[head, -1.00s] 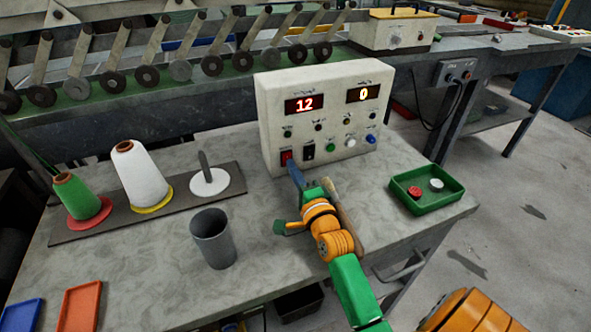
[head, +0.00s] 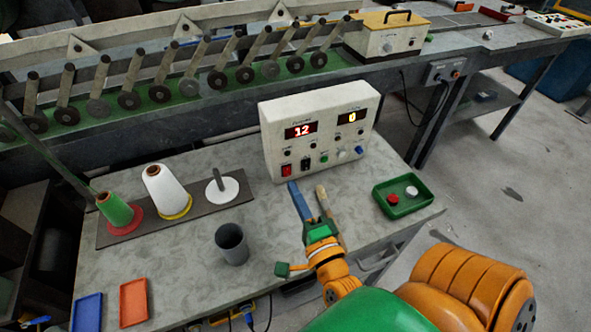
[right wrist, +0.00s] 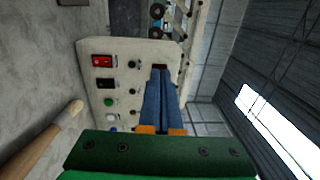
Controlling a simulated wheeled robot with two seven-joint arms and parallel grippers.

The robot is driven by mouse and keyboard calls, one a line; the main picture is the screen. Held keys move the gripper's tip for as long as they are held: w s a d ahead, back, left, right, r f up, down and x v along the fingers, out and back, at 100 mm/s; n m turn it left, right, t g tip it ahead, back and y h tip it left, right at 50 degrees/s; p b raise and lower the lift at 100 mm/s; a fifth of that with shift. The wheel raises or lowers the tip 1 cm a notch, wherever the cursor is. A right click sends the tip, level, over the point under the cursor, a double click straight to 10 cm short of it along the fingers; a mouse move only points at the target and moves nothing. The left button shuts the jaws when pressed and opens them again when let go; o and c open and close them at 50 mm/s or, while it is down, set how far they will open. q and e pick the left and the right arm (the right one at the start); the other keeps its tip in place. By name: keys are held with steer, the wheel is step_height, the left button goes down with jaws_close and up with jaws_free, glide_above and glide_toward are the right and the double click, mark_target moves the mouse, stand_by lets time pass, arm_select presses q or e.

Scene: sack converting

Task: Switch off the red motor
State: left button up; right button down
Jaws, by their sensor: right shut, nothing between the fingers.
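A pale control box (head: 318,125) stands at the back of the grey table. Its displays read 12 and 0. A red rocker switch (head: 286,170) sits at its lower left, with a black switch (head: 306,164) beside it. The red switch also shows in the right wrist view (right wrist: 102,61); I cannot tell its position for certain. My right gripper (head: 293,186) has its blue fingers shut and empty. Its tips are in front of the box, just below the red switch in the head view and apart from it. My left gripper is out of view.
A wooden-handled tool (head: 324,198) lies right of my fingers. A green tray (head: 404,211) holds a red and a white piece. A grey cup (head: 231,243), thread cones (head: 165,190), and orange (head: 133,303) and blue (head: 87,313) trays are to the left.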

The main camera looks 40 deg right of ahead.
mark_target(288, 174)
steer(key=shift+s, duration=0.15)
steer(key=shift+g+y, duration=0.4)
steer(key=shift+g, duration=0.5)
steer(key=d+f+b, duration=0.1)
steer(key=f, duration=0.2)
steer(key=s+d+f+b, duration=0.1)
steer(key=f, duration=0.3)
steer(key=d+f+b, duration=0.1)
steer(key=f, duration=0.2)
steer(key=shift+s+d+f, duration=0.2)
steer(key=shift+s+f, duration=0.1)
steer(key=shift+s, duration=0.05)
steer(key=shift+d+f, duration=0.25)
steer(key=shift+d, duration=0.05)
steer(key=shift+a+r, duration=0.1)
steer(key=shift+w, duration=0.25)
steer(key=x, duration=1.3)
steer(key=shift+w, duration=0.2)
